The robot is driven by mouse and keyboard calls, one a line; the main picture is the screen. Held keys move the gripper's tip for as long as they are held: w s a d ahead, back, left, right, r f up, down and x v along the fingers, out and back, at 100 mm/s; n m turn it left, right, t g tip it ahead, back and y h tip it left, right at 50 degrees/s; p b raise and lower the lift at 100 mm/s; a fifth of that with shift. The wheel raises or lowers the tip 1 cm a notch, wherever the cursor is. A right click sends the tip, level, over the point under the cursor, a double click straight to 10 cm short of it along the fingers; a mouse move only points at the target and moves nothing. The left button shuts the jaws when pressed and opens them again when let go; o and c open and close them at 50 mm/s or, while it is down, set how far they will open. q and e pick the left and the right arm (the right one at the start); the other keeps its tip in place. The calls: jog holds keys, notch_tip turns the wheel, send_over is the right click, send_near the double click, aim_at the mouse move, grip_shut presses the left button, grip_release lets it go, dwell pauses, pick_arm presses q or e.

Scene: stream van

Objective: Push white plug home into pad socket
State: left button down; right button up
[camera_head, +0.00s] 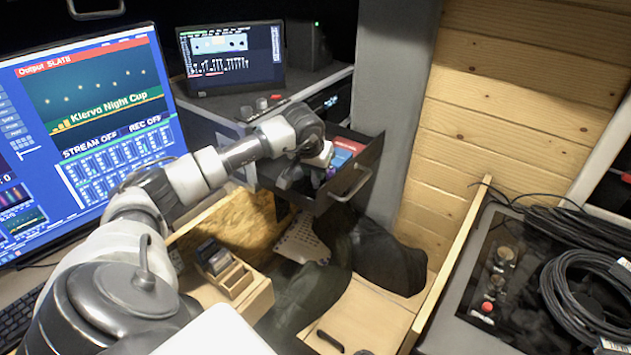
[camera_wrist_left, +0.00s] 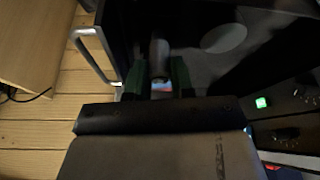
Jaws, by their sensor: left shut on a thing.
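My left gripper (camera_head: 318,172) reaches into an open dark drawer (camera_head: 352,190) below the small monitor. In the left wrist view, its two green-sided fingers (camera_wrist_left: 160,78) are shut on a pale, rounded piece (camera_wrist_left: 159,55). The view is too dim to tell whether this piece is the white plug. The drawer's metal handle (camera_wrist_left: 92,50) shows to the left of the fingers in that view. I cannot make out the pad socket in either view. My right gripper is not in view.
A large monitor (camera_head: 95,130) stands left and a small monitor (camera_head: 232,55) behind the arm. A wooden organiser (camera_head: 238,280) sits below the arm. Coiled black cables (camera_head: 590,295) lie on the dark panel at right. Wooden wall boards (camera_head: 510,110) rise right of the drawer.

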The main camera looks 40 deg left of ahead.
pick_arm(q)
notch_tip(320, 180, up, 5)
jog(key=shift+r+b, duration=0.1)
jog(key=shift+b, duration=0.35)
jog(key=r, duration=0.1)
jog(key=a+r+p, duration=0.1)
jog(key=r, duration=0.1)
jog(key=shift+w, duration=0.2)
jog(key=a+r+n+g+y+p, duration=0.1)
jog(key=a+r+n+p, duration=0.5)
jog(key=a+r+p, duration=0.9)
jog(key=a+y+p, duration=0.1)
jog(key=a+p, duration=0.1)
jog(key=shift+s+a+r, duration=0.15)
jog(key=shift+a+r, duration=0.1)
jog(key=shift+a, duration=0.1)
jog(key=shift+f+b, duration=0.9)
jog(key=shift+f, duration=1.55)
jog(key=shift+f+b, duration=0.55)
jog(key=shift+f, duration=0.8)
